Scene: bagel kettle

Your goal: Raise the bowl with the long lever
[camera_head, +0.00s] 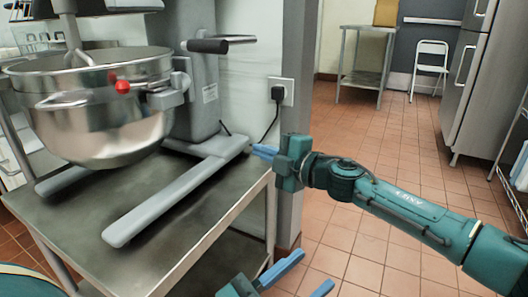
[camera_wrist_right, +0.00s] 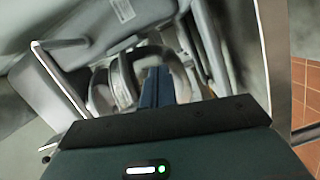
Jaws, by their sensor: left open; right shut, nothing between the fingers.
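The mixer's steel bowl (camera_head: 100,110) hangs in its holder beside the grey stand, above the mixer's base legs. A long lever with a black grip (camera_head: 208,46) sticks out from the upper stand. A metal rod (camera_head: 235,39) shows just behind it. My right gripper (camera_head: 258,150) is below and right of this lever, near the base leg's end and apart from the lever. Its fingers are shut and empty; they also show in the right wrist view (camera_wrist_right: 157,72). My left gripper (camera_head: 316,271) is open and empty at the bottom edge, low beside the table.
The mixer stands on a steel table (camera_head: 175,235). A red knob (camera_head: 122,87) is at the bowl's front. A wall outlet with a black plug (camera_head: 279,93) is just above my right gripper. Open tiled floor (camera_head: 365,140) lies to the right, with a fridge (camera_head: 478,75) beyond.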

